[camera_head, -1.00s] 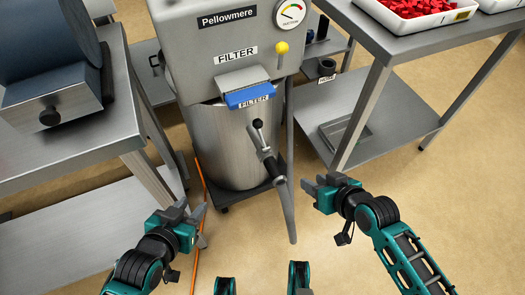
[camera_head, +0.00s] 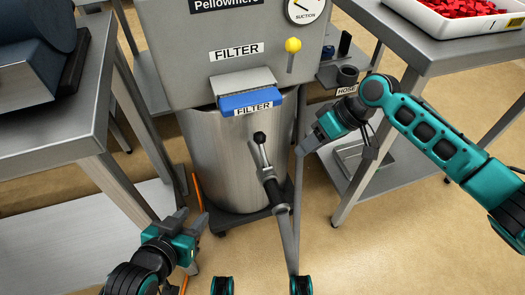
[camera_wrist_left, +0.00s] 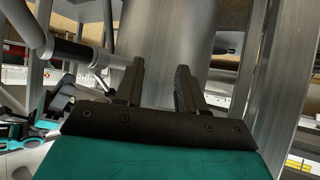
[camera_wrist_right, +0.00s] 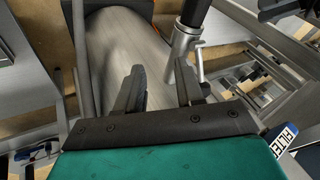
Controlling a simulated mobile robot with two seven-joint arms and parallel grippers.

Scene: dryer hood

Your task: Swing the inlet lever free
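A lever with a black knob (camera_head: 260,138) stands up from a metal and black coupling (camera_head: 267,172) on a grey pipe, in front of the steel drum (camera_head: 215,150). The coupling also shows in the right wrist view (camera_wrist_right: 180,45) and the left wrist view (camera_wrist_left: 75,50). A second, yellow-knobbed lever (camera_head: 293,46) is on the grey hood; no label marks either as the inlet lever. My right gripper (camera_head: 306,145) is open and empty, right of the black-knobbed lever and apart from it. My left gripper (camera_head: 192,222) is open and empty, low and left of the coupling.
A blue FILTER drawer (camera_head: 250,101) sits under the hood, above the lever. Steel tables flank the drum; the right one (camera_head: 440,45) bears a white tray (camera_head: 440,22) of red pieces. A HOSE-labelled holder (camera_head: 347,78) is behind my right arm. An orange cable runs along the floor.

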